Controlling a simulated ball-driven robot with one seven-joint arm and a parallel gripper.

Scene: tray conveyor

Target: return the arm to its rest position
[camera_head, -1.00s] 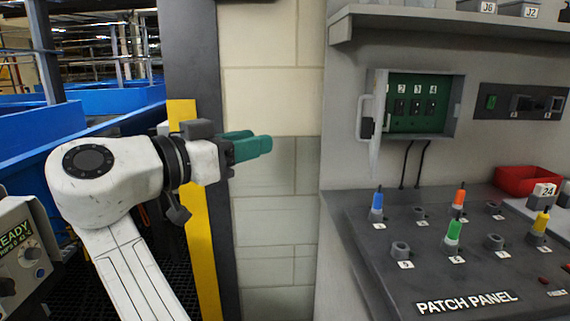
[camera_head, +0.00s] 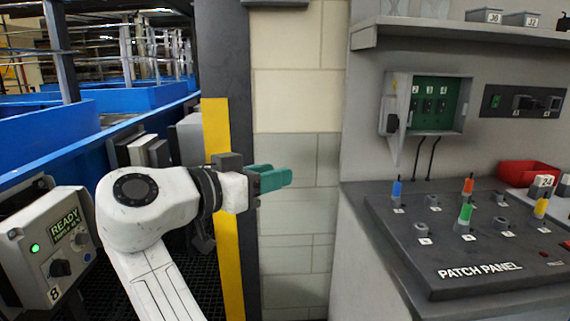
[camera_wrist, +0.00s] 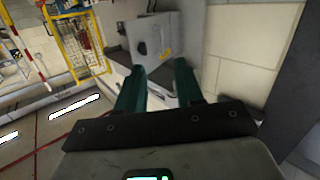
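My arm (camera_head: 150,205) is white and bent, with its forearm rising from the bottom edge in the head view. My gripper (camera_head: 285,175) has teal fingers and points right, in front of the pale block wall beside the yellow-striped post. In the wrist view the two fingers of my gripper (camera_wrist: 160,68) stand apart with nothing between them, so it is open and empty. Beyond them a grey box on the wall (camera_wrist: 158,38) shows. The gripper touches nothing that I can see.
The patch panel (camera_head: 480,270) with coloured plugs stands at right, below an open wall box (camera_head: 396,105). A dark post with a yellow stripe (camera_head: 222,130) is close behind my wrist. A control box marked READY (camera_head: 50,250) and blue conveyor (camera_head: 40,140) are at left.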

